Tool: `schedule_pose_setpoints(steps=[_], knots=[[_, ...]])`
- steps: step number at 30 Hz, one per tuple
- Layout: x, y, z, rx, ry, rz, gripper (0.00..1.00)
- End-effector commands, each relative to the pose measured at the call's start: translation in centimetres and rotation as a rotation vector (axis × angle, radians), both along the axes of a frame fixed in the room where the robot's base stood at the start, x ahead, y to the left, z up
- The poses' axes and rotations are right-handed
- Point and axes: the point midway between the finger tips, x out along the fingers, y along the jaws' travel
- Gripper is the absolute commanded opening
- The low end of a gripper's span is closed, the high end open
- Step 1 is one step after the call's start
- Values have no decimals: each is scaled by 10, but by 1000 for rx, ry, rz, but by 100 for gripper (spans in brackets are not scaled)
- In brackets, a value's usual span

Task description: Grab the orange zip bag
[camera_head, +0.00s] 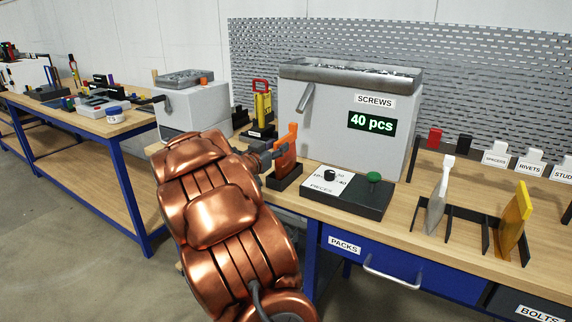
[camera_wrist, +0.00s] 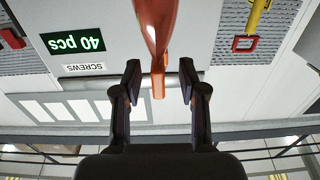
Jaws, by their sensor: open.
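The orange zip bag (camera_head: 288,147) stands upright in a small black holder (camera_head: 284,179) on the workbench, in front of the grey screws machine. My gripper (camera_head: 275,155) is at the bag's left side in the head view, partly hidden by my own arm. In the wrist view the orange bag (camera_wrist: 153,28) reaches down between the two fingertips of my gripper (camera_wrist: 160,80). The fingers are apart on either side of it, with gaps showing, so the gripper is open around the bag.
The screws machine (camera_head: 345,125) showing "40 pcs" stands close behind. A control box (camera_head: 347,192) with a green button is just right of the holder. Further right, black dividers hold a grey bag (camera_head: 437,205) and a yellow bag (camera_head: 514,218). A yellow-handled tool (camera_head: 262,107) stands behind left.

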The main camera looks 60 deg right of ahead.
Motion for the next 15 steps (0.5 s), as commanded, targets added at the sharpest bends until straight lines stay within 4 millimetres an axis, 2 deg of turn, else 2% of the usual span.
schedule_pose_setpoints(steps=[8, 15], knots=[[0, -19, -2, 2, 0, -1, 42], [0, -45, -3, -1, 0, -1, 42]])
